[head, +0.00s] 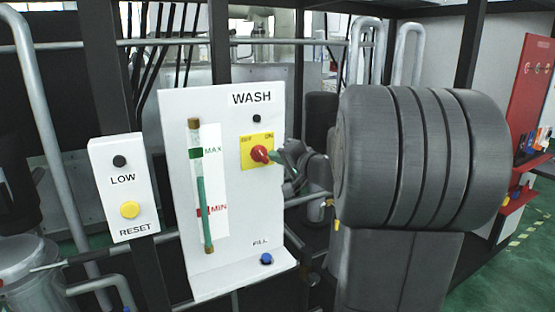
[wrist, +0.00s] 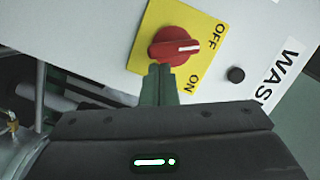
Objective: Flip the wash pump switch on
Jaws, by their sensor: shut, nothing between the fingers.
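The wash pump switch is a red rotary knob (head: 262,154) on a yellow plate (head: 248,142) marked OFF and ON, on the white WASH panel (head: 235,190). In the wrist view the knob (wrist: 172,46) is large, and its white line points nearer to OFF than to ON. My gripper (head: 277,157) is at the right side of the knob in the head view. In the wrist view its greenish fingers (wrist: 158,72) are together and empty, with tips right at the knob's lower edge. I cannot tell whether they touch it.
The panel also has a sight tube (head: 203,190) with MAX and MIN marks, a blue FILL button (head: 266,259) and a dark round part (head: 257,118) under WASH. A white box (head: 120,185) with a yellow RESET button (head: 130,209) stands left. Pipes and black posts surround the panel.

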